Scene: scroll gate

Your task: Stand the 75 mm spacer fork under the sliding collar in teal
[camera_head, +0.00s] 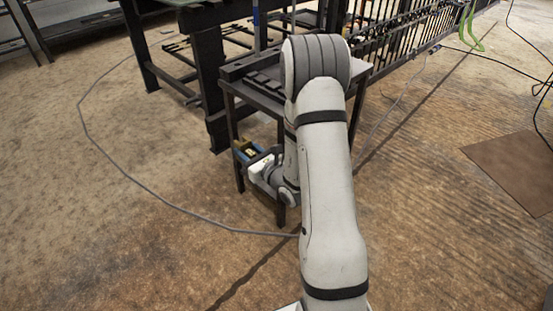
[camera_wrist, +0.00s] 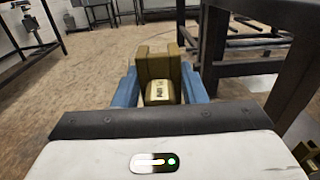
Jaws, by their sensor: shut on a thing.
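My gripper (camera_wrist: 160,86) is shut on an ochre spacer fork (camera_wrist: 159,64), which sits between its two blue fingers in the wrist view. The fork has raised ends and a pale label on its near face; I cannot read the size. In the head view my gripper (camera_head: 253,158) is low beside the small dark table's legs, with part of the ochre fork (camera_head: 242,147) showing. My arm hides much of the table. I cannot make out a teal collar in either view.
A small dark table (camera_head: 232,89) stands behind my arm, its legs close to my gripper. A larger dark frame (camera_head: 208,75) and a barred gate (camera_head: 392,38) stand behind. Another ochre piece (camera_wrist: 308,156) shows at the wrist view's lower right. A grey cable (camera_head: 135,168) crosses open floor at left.

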